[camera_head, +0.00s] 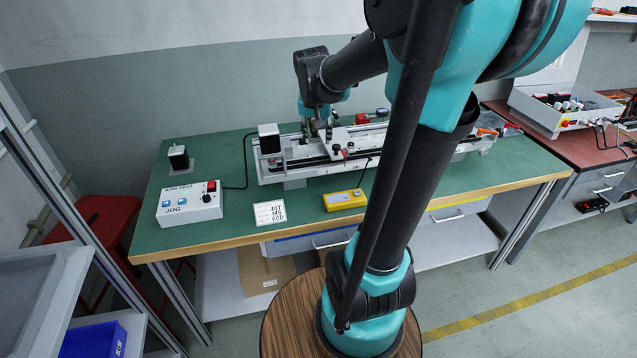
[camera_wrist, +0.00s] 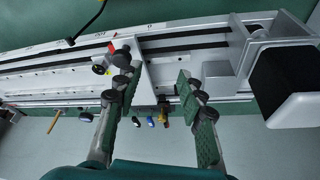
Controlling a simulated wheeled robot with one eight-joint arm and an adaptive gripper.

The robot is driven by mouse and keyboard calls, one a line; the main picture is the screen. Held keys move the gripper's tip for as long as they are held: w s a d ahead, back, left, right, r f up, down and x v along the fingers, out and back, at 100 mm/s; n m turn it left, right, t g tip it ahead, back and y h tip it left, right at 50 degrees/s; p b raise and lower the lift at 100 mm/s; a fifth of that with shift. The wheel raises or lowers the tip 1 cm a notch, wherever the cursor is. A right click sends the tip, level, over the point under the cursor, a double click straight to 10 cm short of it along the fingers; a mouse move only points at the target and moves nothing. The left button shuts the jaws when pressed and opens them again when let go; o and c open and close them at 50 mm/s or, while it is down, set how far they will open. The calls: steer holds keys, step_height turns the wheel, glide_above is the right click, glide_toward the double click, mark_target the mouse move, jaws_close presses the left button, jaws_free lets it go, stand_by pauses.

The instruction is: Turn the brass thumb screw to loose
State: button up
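The gantry (camera_head: 300,168) is a long pale rail unit on the green bench; it crosses the wrist view (camera_wrist: 60,82) too. My gripper (camera_wrist: 155,92) is open over the carriage plate, its two fingers well apart with nothing held between them. It also shows above the rail in the head view (camera_head: 319,130). An orange-brown handle (camera_wrist: 55,120) stands farther left. I cannot tell for certain which is the brass thumb screw; it is too small in the head view.
A red lever (camera_wrist: 122,58) and a black knob (camera_wrist: 99,69) sit near the left finger. A black-topped white motor block (camera_wrist: 284,82) is at right. On the bench are a JOG control box (camera_head: 188,203), a label card (camera_head: 270,212) and a yellow device (camera_head: 344,200).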

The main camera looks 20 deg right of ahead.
steer(key=s+a+f+n+y, duration=0.1)
steer(key=s+a+f+n, duration=0.2)
steer(key=s+f, duration=0.5)
steer(key=s, duration=0.3)
steer(key=shift+f, duration=0.3)
steer(key=shift+a, duration=0.1)
steer(key=s+a+f+n, duration=0.1)
steer(key=s+f, duration=0.4)
steer(key=s, duration=0.2)
steer(key=shift+a+n+t+y, duration=0.25)
steer(key=shift+n+t+y, duration=0.05)
steer(key=shift+n, duration=0.1)
steer(key=shift+c, duration=0.2)
